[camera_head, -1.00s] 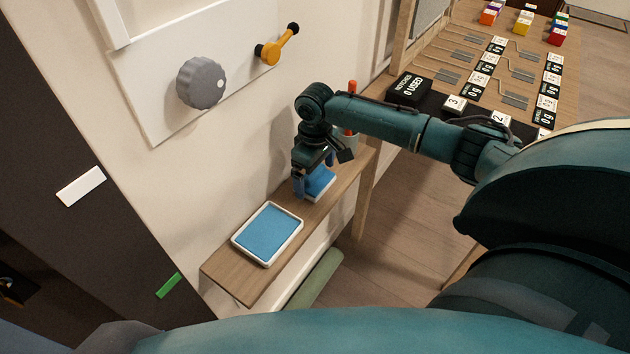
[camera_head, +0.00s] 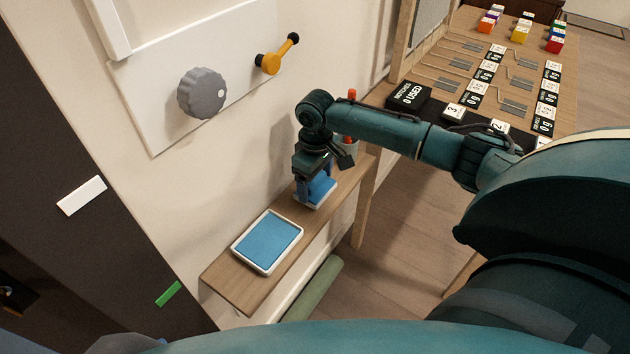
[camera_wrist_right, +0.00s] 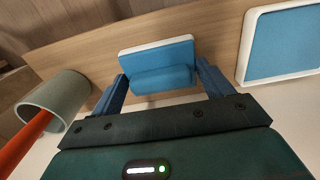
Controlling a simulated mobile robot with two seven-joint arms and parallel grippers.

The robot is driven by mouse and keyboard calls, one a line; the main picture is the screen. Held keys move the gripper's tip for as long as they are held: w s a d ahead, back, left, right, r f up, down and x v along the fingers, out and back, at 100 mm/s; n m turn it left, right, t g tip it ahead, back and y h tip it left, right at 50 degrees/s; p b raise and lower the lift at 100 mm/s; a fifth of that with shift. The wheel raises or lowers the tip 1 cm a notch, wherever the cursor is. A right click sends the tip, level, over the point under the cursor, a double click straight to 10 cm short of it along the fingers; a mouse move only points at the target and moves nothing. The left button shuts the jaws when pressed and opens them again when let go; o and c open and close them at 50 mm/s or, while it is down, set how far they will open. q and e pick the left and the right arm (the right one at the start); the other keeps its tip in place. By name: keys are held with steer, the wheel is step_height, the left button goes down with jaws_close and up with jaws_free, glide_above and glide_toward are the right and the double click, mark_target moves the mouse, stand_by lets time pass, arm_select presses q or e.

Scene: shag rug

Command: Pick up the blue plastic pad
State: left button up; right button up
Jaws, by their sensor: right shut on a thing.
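The blue plastic pad (camera_head: 322,187) is a small blue block with a white edge, on the wooden wall shelf (camera_head: 237,288). In the right wrist view the pad (camera_wrist_right: 160,52) shows a raised blue ridge on the side nearest me. My right gripper (camera_head: 315,181) points down at the pad with a finger on either side. It is shut on the pad, as the wrist view also shows (camera_wrist_right: 160,80). Whether the pad's underside touches the shelf is unclear. My left gripper is out of view.
A white-rimmed tray with a blue face (camera_head: 267,243) lies on the shelf beside the pad. A grey cup (camera_wrist_right: 52,103) with an orange stick stands on the other side. A grey knob (camera_head: 202,93) and yellow handle (camera_head: 270,63) stick out from the wall above.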

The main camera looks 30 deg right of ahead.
mark_target(316, 179)
step_height(316, 179, up, 7)
steer(key=shift+f+p, duration=0.2)
steer(key=shift+p, duration=0.5)
arm_select(q)
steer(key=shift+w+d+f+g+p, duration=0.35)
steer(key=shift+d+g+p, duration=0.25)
steer(key=shift+p, duration=0.1)
arm_select(e)
steer(key=s+d, duration=0.3)
steer(key=s, duration=0.6)
steer(key=s+d, duration=0.4)
steer(key=s, duration=0.5)
steer(key=shift+s+d, duration=0.15)
steer(key=shift+d, duration=0.15)
